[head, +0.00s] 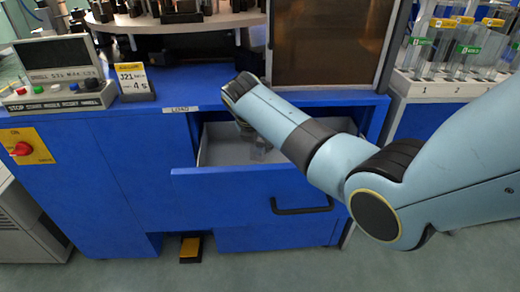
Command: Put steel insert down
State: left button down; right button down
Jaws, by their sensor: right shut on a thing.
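My right arm comes in from the right and reaches over the open blue drawer (235,183) labelled LOAD. My right gripper (256,148) points down inside the drawer, partly hidden behind my own wrist. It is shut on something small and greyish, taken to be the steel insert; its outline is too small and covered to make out. I cannot tell whether it touches the drawer floor. My left gripper is not in view.
The blue machine has a control panel (55,100) and a yellow sign (134,82) on its ledge at left. A brown window panel (325,45) stands behind my arm. A rack of glass tubes (440,85) is at right. The drawer's left part (222,155) looks clear.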

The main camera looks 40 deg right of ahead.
notch_tip(320, 180, down, 2)
jog(key=shift+f+b, duration=0.1)
jog(key=shift+b, duration=0.2)
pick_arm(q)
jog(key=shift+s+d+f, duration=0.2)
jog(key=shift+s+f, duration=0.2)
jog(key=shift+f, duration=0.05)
pick_arm(e)
jog(key=shift+f, duration=0.4)
jog(key=shift+a+f, duration=0.1)
